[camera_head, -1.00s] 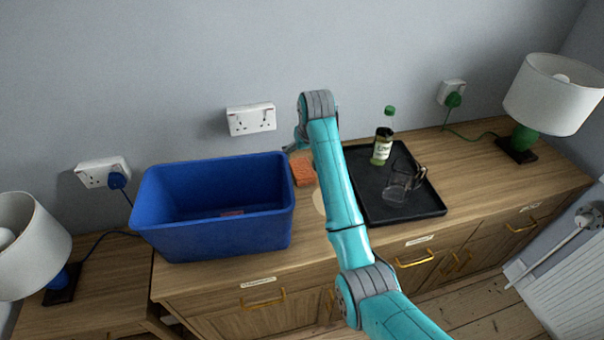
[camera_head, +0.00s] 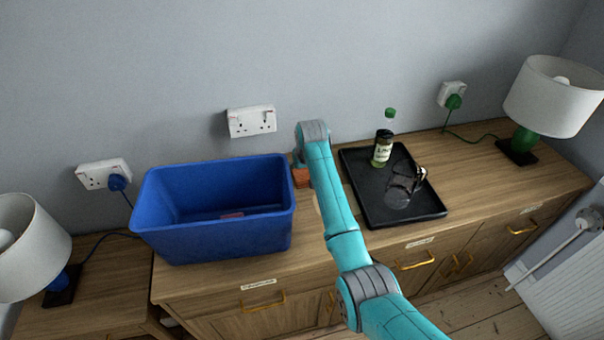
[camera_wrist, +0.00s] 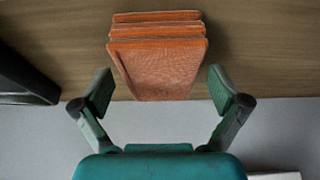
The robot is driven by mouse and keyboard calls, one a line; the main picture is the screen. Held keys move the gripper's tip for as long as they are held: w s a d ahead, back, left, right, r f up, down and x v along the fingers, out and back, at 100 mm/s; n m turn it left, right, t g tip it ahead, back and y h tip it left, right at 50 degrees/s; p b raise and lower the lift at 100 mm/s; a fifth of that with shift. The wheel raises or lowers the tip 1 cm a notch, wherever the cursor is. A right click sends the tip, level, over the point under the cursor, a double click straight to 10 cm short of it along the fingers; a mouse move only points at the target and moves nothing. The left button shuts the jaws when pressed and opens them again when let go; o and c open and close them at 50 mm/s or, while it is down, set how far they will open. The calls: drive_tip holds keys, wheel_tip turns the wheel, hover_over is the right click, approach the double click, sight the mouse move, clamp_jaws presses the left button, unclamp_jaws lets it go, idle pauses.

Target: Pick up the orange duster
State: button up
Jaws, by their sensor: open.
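The orange duster (camera_wrist: 160,68) shows in the wrist view as an orange block with layered edges on the wooden top. In the head view only a small part of the duster (camera_head: 301,178) shows, between the blue crate and my arm. My gripper (camera_wrist: 160,90) is open, with one finger on each side of the duster's near end. I see a gap between each finger and the duster. In the head view my arm hides most of the gripper.
A blue crate (camera_head: 212,243) stands just left of the duster, with a small reddish item inside. A black tray (camera_head: 375,208) to the right holds a green-capped bottle (camera_head: 383,150) and a dark glass jug (camera_head: 399,192). The wall with a socket (camera_head: 252,121) is close behind.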

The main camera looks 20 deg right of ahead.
drive_tip(key=shift+f, duration=0.25)
idle(0.6)
drive_tip(key=c, duration=1.2)
